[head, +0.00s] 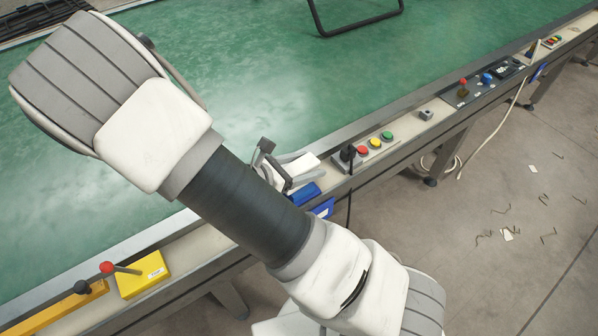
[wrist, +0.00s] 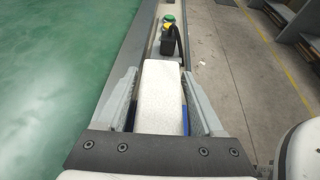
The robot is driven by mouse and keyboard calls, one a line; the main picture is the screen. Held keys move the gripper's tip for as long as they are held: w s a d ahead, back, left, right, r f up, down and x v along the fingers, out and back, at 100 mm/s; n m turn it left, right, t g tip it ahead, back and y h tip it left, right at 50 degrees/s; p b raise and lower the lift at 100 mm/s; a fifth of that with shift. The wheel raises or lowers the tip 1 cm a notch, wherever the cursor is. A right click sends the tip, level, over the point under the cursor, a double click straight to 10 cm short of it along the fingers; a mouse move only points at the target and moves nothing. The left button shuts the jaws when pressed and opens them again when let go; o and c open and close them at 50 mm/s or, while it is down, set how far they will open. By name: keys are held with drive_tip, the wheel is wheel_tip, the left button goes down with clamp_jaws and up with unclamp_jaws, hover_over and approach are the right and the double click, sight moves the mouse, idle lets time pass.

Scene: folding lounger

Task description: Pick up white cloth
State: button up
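The white cloth (wrist: 162,92) shows in the wrist view as a pale, block-like shape between my gripper's two fingers. It lies along the machine's edge rail, with something blue showing beneath it on both sides. My gripper (wrist: 160,74) is open, one finger on each side of the cloth, with narrow gaps visible. In the head view my gripper (head: 284,168) is low at the rail, and part of the white cloth (head: 303,164) shows beside the fingers. The arm hides the rest of the cloth there.
A control box with red, yellow and green buttons (head: 375,143) sits just beyond the gripper on the rail. A blue item (head: 306,194) is close beside the fingers. A yellow box (head: 142,274) stands at lower left. The green surface (head: 240,60) is mostly clear.

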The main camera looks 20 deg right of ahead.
drive_tip(key=c, duration=1)
